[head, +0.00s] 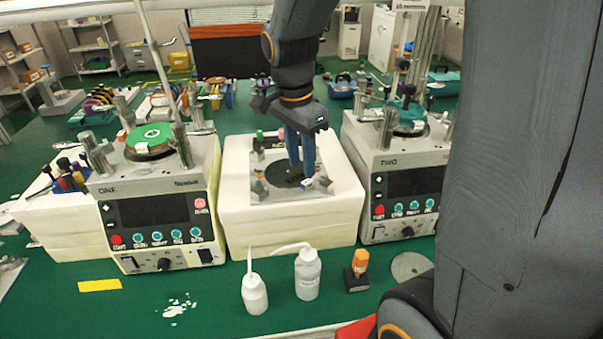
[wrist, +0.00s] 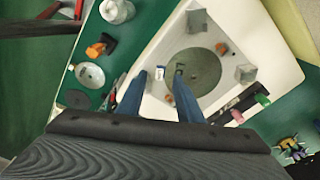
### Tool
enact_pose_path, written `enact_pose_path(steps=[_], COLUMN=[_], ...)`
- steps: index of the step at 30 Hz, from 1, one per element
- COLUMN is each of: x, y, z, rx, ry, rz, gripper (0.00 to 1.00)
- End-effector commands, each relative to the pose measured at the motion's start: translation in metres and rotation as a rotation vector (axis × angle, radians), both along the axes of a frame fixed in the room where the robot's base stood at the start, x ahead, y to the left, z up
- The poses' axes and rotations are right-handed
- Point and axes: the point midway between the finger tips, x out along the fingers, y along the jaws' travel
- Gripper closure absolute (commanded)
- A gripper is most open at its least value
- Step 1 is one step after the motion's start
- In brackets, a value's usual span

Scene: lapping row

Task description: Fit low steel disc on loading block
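My gripper (head: 301,168) points down over the middle white block (head: 290,222). Its two blue fingers (wrist: 160,76) stand apart in the wrist view, and I see nothing clamped between them. The white block has a pale plate with a dark round disc (head: 285,174), also in the wrist view (wrist: 205,72), and small grey blocks around it. Whether the fingertips touch anything there I cannot tell. A flat grey steel-looking disc (head: 411,266) lies on the green table at the front right; it shows at left in the wrist view (wrist: 90,75). Which item is the loading block is unclear.
Machine ONE (head: 160,215) with a green-topped disc stands left, machine TWO (head: 400,185) right. Two white bottles (head: 307,275) (head: 254,293) and an orange-capped item (head: 357,270) stand in front. A yellow strip (head: 99,285) lies front left.

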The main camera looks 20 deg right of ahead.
Motion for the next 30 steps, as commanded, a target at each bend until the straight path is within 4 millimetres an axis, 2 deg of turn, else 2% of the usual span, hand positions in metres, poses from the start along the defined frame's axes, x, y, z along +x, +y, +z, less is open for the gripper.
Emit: enact_pose_path(steps=[4,11,24,26,30], x=[0.000,-0.001,-0.003,-0.006,-0.021], y=[0.002,0.003,0.003,0.003,0.004], z=[0.018,0.027,0.025,0.021,0.003], rx=[0.000,0.000,0.001,0.004,0.014], ry=[-0.003,0.000,0.002,0.003,0.010], rz=[0.001,0.001,0.019,0.060,0.263], gripper=[0.67,0.67,0.67,0.67,0.67])
